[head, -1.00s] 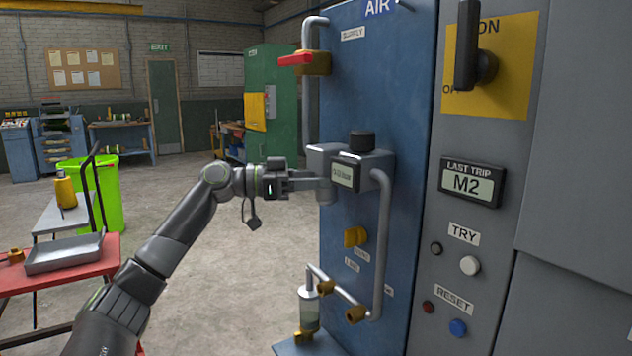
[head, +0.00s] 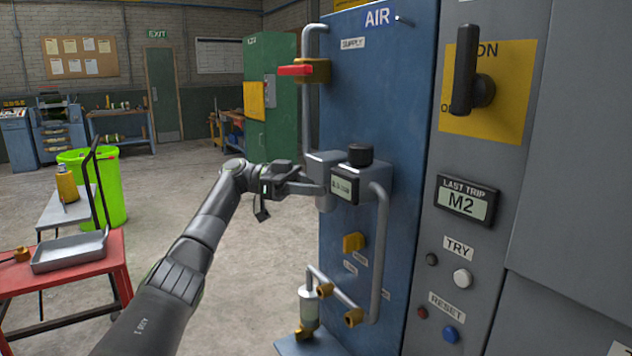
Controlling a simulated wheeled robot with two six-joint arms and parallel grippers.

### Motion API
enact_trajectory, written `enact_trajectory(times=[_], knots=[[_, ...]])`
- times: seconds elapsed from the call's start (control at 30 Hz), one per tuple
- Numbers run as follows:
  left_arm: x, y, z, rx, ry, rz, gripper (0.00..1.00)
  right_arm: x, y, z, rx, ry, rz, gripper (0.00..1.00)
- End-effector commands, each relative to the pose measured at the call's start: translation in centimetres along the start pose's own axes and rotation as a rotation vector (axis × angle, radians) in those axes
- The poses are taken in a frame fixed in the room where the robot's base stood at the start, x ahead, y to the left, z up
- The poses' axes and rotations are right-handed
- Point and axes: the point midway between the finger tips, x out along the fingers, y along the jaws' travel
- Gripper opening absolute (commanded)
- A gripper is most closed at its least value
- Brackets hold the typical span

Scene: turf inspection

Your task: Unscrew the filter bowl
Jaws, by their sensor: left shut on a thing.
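The filter-regulator unit (head: 365,180) is a grey block with a black knob and a small display, mounted on the blue AIR panel (head: 400,120). My right gripper is not in view.
A supply valve with a red handle (head: 296,70) is above the unit. A yellow valve (head: 353,242), pipes and a small glass oiler (head: 308,307) are below. A red cart (head: 100,283) with a grey tray (head: 70,250) stands left. The floor between is clear.

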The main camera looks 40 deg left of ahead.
Motion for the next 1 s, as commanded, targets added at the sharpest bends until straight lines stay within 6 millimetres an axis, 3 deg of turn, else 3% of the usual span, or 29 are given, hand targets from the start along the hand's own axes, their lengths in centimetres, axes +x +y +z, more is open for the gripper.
enact_trajectory(times=[0.1,0.13,0.3,0.5,0.57,0.83,1.0], knots=[[0.0,0.0,0.1,0.000,-0.002,0.001,0.15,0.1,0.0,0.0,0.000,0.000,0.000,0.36],[0.0,0.0,0.1,0.000,-0.002,0.001,0.43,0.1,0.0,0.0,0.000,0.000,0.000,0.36],[0.0,0.0,0.1,0.000,-0.001,0.000,0.65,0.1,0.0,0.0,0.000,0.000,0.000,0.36],[0.0,0.0,0.1,0.000,-0.001,-0.001,0.66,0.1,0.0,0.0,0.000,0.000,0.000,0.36],[0.0,0.0,0.1,0.000,-0.001,-0.002,0.59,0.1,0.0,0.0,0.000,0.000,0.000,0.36],[0.0,0.0,0.1,0.000,-0.001,-0.002,0.59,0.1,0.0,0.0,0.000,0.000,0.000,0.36],[0.0,0.0,1.2,-0.001,-0.001,-0.002,0.59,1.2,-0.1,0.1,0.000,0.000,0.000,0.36]])
